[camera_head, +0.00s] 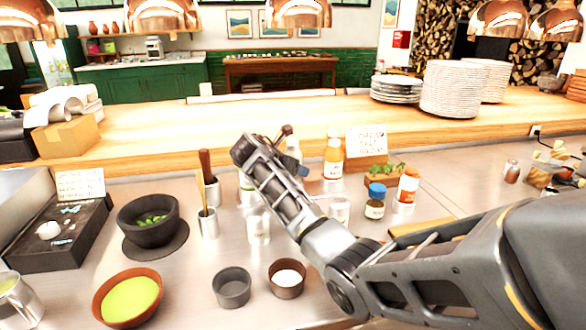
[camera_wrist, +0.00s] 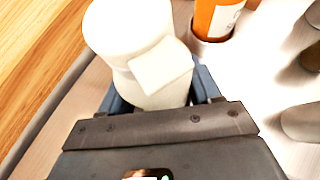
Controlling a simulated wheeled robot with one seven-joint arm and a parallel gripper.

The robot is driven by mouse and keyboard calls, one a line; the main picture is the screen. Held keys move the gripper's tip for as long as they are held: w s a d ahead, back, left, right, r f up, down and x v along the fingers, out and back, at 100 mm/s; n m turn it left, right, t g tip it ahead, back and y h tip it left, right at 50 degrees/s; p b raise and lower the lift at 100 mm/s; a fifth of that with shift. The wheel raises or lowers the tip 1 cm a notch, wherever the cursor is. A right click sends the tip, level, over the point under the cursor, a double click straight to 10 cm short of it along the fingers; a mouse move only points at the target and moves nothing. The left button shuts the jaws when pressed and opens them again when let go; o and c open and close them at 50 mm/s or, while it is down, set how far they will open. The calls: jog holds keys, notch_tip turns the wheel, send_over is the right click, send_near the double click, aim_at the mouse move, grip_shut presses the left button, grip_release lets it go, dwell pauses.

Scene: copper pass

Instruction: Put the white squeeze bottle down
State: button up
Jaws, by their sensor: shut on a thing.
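The white squeeze bottle (camera_wrist: 128,32) fills the upper middle of the wrist view, with a pale blank label on its side. My gripper (camera_wrist: 158,92) is shut on it, with a blue finger on each side. In the head view only a pale part of the bottle (camera_head: 293,148) shows behind my gripper (camera_head: 301,171); the rest is hidden by my arm. The bottle is over or on the back of the steel counter (camera_head: 440,190), near the wooden ledge. I cannot tell whether its base touches the counter.
An orange bottle (camera_head: 333,158) stands close to the right of the held bottle. A blue-lidded jar (camera_head: 375,202), an orange-labelled bottle (camera_head: 408,186) and a herb box (camera_head: 384,174) stand further right. Clear containers (camera_head: 258,226) and utensil pots (camera_head: 208,222) stand nearby.

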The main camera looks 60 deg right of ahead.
jog(key=shift+f, duration=0.1)
jog(key=o, duration=1.1)
jog(key=v, duration=1.2)
